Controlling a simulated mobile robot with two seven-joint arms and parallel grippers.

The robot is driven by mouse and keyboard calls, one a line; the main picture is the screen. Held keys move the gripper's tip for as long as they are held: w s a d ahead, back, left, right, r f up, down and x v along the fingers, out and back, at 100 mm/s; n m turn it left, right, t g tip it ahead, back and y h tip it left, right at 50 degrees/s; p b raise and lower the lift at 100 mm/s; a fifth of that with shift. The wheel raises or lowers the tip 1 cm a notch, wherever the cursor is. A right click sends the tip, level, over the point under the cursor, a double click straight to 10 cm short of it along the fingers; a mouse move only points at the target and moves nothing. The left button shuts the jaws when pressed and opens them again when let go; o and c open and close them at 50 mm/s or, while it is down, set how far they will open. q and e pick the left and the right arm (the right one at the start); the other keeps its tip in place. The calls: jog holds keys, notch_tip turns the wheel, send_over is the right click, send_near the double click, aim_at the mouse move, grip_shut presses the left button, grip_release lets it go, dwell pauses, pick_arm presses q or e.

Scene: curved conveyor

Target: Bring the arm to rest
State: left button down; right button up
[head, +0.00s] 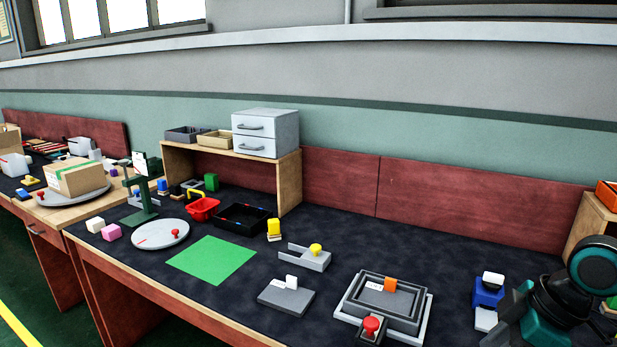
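Black and teal links of my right arm (560,305) show at the lower right, over the right end of the dark workbench top (420,245). No gripper fingers stand out clearly among these links, so I cannot tell whether the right gripper is open or holds anything. My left arm and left gripper are not in view.
Beside the arm are a blue block with a white and black top (488,291) and a grey tray with a red knob (418,326). A green mat (212,260), a round plate (160,234) and a shelf with drawers (266,133) lie further left. Bare bench lies behind the tray.

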jog(key=a+f+m+t+y+p, duration=0.1)
jog(key=a+f+m+t, duration=0.35)
jog(key=a+f, duration=0.7)
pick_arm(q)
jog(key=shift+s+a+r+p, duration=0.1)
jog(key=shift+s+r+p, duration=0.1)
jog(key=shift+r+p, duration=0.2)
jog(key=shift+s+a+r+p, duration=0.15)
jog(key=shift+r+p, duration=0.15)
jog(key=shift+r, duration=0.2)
pick_arm(e)
jog(key=s+f+m+t+h, duration=0.2)
jog(key=s+f+m+t, duration=0.2)
jog(key=s+f, duration=0.4)
jog(key=shift+s+a+f+h, duration=0.4)
jog(key=shift+s+a, duration=0.05)
jog(key=shift+s, duration=0.15)
